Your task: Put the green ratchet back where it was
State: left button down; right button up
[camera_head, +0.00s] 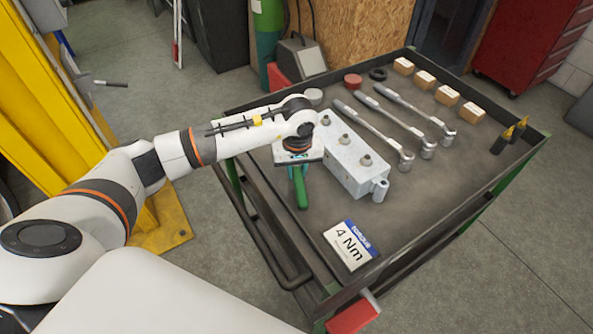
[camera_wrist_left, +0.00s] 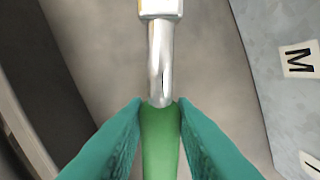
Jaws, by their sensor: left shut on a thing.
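The green ratchet shows its green handle (camera_head: 301,188) in the head view, below my left gripper (camera_head: 297,165) and over the left side of the cart's tray. In the left wrist view the teal fingers of my left gripper (camera_wrist_left: 158,125) are shut on the green handle (camera_wrist_left: 160,145). The ratchet's metal shaft (camera_wrist_left: 160,60) runs up from the handle to the top edge, where its head is cut off. I cannot tell whether the ratchet touches the tray. My right gripper is not in view.
A grey metal block (camera_head: 350,160) with round studs stands right beside the gripper. Several silver ratchets (camera_head: 385,130) lie further right. A "4 Nm" card (camera_head: 350,246) lies at the tray's near corner. Small boxes (camera_head: 437,87) line the back. The tray (camera_head: 420,205) has a raised rim and bare room at the right.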

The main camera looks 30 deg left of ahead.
pick_arm(q)
jog(key=shift+f, duration=0.6)
jog(key=shift+f, duration=0.1)
jog(key=c, duration=1.2)
grip_release()
